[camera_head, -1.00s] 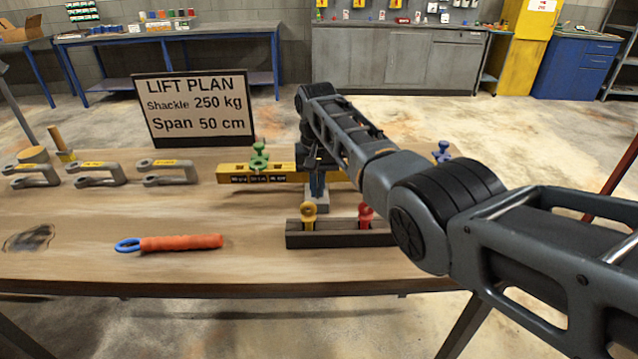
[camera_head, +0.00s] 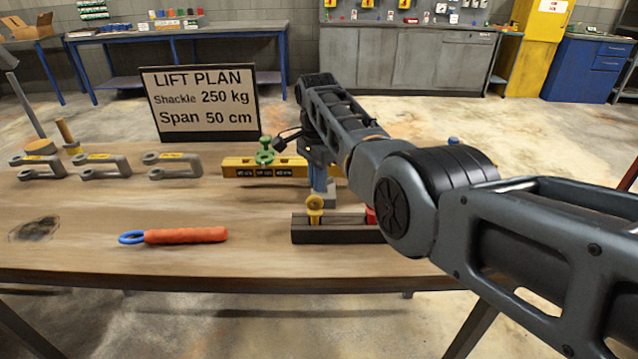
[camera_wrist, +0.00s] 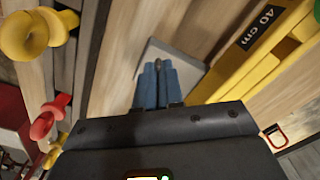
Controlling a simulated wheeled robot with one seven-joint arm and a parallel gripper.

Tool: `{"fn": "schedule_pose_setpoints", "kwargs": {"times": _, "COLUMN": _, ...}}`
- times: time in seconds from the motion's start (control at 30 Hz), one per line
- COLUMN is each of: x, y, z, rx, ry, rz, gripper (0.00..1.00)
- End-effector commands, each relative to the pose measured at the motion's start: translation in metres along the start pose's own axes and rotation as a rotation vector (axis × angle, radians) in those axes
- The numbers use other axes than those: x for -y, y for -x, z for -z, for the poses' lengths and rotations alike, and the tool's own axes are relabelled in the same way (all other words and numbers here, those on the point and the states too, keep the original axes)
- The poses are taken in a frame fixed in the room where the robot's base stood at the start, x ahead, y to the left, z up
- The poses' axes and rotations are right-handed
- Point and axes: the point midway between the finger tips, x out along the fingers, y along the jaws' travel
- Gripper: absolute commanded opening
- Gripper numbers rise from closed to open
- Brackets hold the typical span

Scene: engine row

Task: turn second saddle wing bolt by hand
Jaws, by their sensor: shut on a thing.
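A green wing bolt (camera_head: 265,151) stands upright on the left part of the yellow beam (camera_head: 236,168). A blue bolt top (camera_head: 453,141) just shows behind my arm at the right; most of it is hidden. My gripper (camera_head: 318,186) points down in front of the beam's middle, over a grey plate (camera_head: 334,200). In the wrist view my blue fingers (camera_wrist: 158,66) are close together, with a small dark piece between their tips, over the grey plate (camera_wrist: 186,62). The beam (camera_wrist: 250,65) with its "40 cm" mark lies apart, to their right. What the dark piece is, I cannot tell.
A dark block (camera_head: 335,233) holds a yellow pin (camera_head: 314,208) and a red pin (camera_head: 371,215), close in front of my gripper. An orange-handled tool (camera_head: 185,235) lies at the front left. Several grey shackles (camera_head: 105,165) and a lift plan sign (camera_head: 203,105) stand behind.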

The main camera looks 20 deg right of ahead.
Motion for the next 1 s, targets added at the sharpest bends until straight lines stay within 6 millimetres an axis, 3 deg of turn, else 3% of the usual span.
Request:
{"fn": "schedule_pose_setpoints", "kwargs": {"times": 0.5, "x": 0.011, "y": 0.004, "z": 0.003, "rx": -0.001, "ry": -0.454, "rz": 0.009, "gripper": 0.00}}
{"fn": "schedule_pose_setpoints", "kwargs": {"times": 1.0, "x": 0.014, "y": 0.006, "z": 0.005, "rx": -0.001, "ry": -0.660, "rz": 0.010, "gripper": 0.00}}
